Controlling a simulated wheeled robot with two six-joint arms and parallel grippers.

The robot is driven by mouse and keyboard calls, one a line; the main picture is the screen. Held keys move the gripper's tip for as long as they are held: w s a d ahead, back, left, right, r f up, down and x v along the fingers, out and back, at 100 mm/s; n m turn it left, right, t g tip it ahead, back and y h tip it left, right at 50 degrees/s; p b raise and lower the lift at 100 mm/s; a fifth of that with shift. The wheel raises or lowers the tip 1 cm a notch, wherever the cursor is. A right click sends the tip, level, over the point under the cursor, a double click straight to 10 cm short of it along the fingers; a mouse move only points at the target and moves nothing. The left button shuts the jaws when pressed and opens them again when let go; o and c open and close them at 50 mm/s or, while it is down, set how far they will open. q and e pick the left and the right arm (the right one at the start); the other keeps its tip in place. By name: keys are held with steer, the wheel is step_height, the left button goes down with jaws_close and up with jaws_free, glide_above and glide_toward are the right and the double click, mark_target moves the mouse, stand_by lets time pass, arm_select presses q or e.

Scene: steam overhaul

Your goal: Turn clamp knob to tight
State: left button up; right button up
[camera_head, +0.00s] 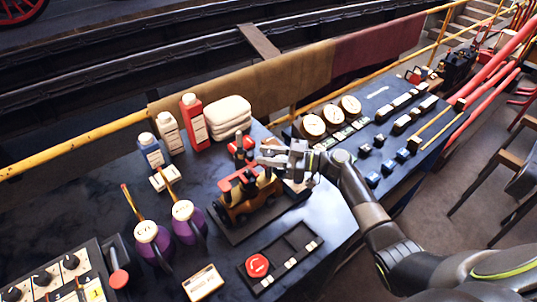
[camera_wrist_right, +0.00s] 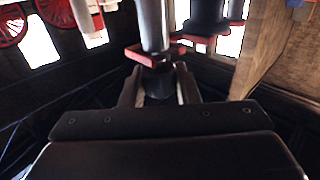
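The model locomotive (camera_head: 250,197), with a red roof and a tan-orange body, stands on a dark base on the workbench. My right gripper (camera_head: 262,155) reaches over it from the right, beside a small red-and-black part (camera_head: 241,146). In the right wrist view, the two fingers of my right gripper (camera_wrist_right: 159,88) stand on either side of a dark round knob-like part (camera_wrist_right: 157,78). A silver post (camera_wrist_right: 153,25) and a red bar (camera_wrist_right: 148,54) adjoin it. I cannot tell whether the fingers touch the part, or which way it is turned. My left gripper is not in view.
Purple oil cans (camera_head: 147,236), bottles (camera_head: 193,120) and folded white cloths (camera_head: 229,113) stand left and behind. A dark tray (camera_head: 296,242) with a red button (camera_head: 257,265) lies in front. A gauge panel (camera_head: 382,118) is at the right. The bench's left middle is fairly clear.

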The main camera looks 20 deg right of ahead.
steer(key=shift+c, duration=1.1)
steer(key=shift+f+m+t+h+b, duration=0.2)
steer(key=shift+m+t+h+b, duration=0.15)
steer(key=shift+t, duration=0.25)
steer(key=shift+s+m+t+h+b, duration=0.1)
steer(key=shift+m+t+h+b, duration=0.4)
steer(key=shift+m+t, duration=0.2)
steer(key=shift+m+t+h+b, duration=0.35)
steer(key=shift+m+t+h, duration=0.3)
steer(key=shift+t, duration=0.25)
steer(key=shift+r+m+t+h, duration=0.15)
steer(key=shift+m+t+h, duration=0.45)
steer(key=shift+m+h, duration=0.1)
steer(key=o, duration=0.9)
steer(key=shift+o, duration=0.2)
